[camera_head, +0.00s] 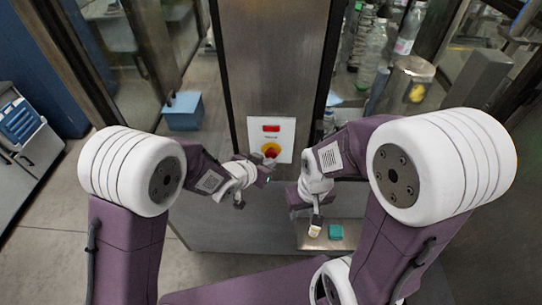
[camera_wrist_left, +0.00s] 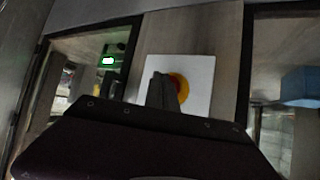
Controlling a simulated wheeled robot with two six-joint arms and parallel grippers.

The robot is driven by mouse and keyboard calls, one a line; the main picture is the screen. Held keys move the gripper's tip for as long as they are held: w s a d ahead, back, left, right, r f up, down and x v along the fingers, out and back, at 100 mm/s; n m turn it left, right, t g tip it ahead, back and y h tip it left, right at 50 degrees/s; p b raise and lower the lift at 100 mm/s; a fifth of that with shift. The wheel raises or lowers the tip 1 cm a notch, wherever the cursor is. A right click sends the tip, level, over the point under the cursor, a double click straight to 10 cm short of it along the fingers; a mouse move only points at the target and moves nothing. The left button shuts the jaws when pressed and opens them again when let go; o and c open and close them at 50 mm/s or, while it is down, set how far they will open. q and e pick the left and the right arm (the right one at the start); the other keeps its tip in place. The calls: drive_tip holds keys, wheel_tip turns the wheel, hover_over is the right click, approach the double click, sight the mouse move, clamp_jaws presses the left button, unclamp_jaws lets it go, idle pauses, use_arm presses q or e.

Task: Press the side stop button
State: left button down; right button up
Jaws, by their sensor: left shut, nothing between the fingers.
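The stop button (camera_head: 270,149), red on a yellow round base, sits on a white plate (camera_head: 287,128) on the steel column. My left gripper (camera_head: 269,164) is shut and empty, its tip close to the button's lower part. In the left wrist view the closed fingers (camera_wrist_left: 161,90) cover the left part of the button (camera_wrist_left: 180,87); I cannot tell whether they touch it. The plate (camera_wrist_left: 204,71) shows around them. My right gripper (camera_head: 317,217) is low right of the column, just above a small white and yellow item (camera_head: 314,231); its jaw state is unclear.
A red rectangle (camera_head: 271,128) is above the button. A teal block (camera_head: 336,232) lies on a low shelf (camera_head: 345,245). A blue bin (camera_head: 183,111) stands left. Clear bottles (camera_head: 367,60) and a metal canister (camera_head: 408,82) are at right.

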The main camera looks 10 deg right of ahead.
use_arm(q)
drive_tip(key=shift+w+d, duration=0.1)
drive_tip(key=shift+w, duration=0.35)
idle(0.4)
idle(0.3)
drive_tip(key=shift+s+a, duration=0.2)
drive_tip(key=shift+s, duration=0.65)
drive_tip(key=s+b, duration=0.1)
drive_tip(key=s, duration=0.1)
drive_tip(key=s+a+b, duration=0.1)
drive_tip(key=s, duration=0.1)
drive_tip(key=shift+s+a, duration=0.2)
drive_tip(key=shift+s, duration=0.2)
